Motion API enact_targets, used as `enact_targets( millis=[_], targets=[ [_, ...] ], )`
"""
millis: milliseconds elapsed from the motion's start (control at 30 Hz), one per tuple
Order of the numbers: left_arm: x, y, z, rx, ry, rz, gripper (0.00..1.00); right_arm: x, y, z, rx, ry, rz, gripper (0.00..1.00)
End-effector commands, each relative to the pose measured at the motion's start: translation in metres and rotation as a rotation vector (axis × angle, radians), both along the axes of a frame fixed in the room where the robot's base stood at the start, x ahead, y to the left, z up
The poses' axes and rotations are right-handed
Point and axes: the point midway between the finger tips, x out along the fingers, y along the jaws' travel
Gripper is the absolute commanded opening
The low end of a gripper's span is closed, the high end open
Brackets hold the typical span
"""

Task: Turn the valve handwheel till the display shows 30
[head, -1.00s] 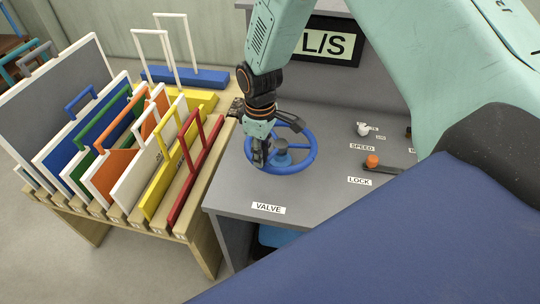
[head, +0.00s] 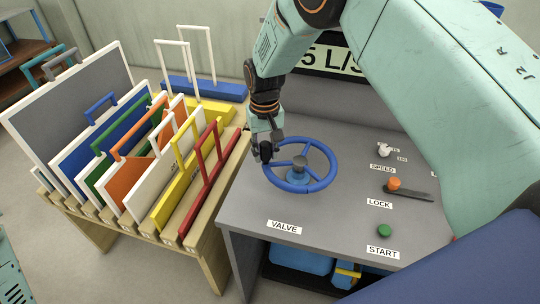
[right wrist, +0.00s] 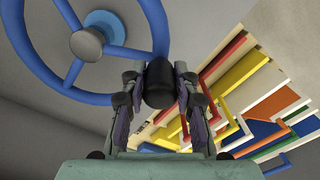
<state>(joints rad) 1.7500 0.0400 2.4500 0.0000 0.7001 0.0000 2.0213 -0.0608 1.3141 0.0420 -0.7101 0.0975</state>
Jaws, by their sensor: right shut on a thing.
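The blue valve handwheel (head: 327,178) lies on the grey console top behind the VALVE label (head: 284,227). My right gripper (head: 265,150) is at the wheel's far left rim. In the right wrist view its fingers are shut on a dark rounded knob (right wrist: 158,88) at the blue rim (right wrist: 152,25); the hub (right wrist: 88,44) is to the left. The display (head: 345,64) stands at the back of the console; my right arm covers its left part, and only "5 L/S" shows, so the full number is hidden. My left gripper is not in view.
A wooden rack (head: 212,248) of coloured panels stands close to the left of the console. The SPEED knob (head: 384,150), orange LOCK knob (head: 394,184) and green START button (head: 384,230) are right of the wheel. The console top in front of the wheel is clear.

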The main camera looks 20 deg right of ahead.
Motion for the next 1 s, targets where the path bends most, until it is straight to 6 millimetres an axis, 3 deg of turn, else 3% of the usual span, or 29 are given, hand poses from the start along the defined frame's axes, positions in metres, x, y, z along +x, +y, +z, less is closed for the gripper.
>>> enact_targets(
  millis=[467, 1000],
  targets=[
    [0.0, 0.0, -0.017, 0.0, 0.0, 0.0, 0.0, 0.036, -0.021, 0.0, 0.001, -0.011, -0.452, 0.0],
    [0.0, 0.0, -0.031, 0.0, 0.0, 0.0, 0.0, 0.063, -0.063, 0.001, 0.001, -0.01, -0.969, 0.0]
  ],
)
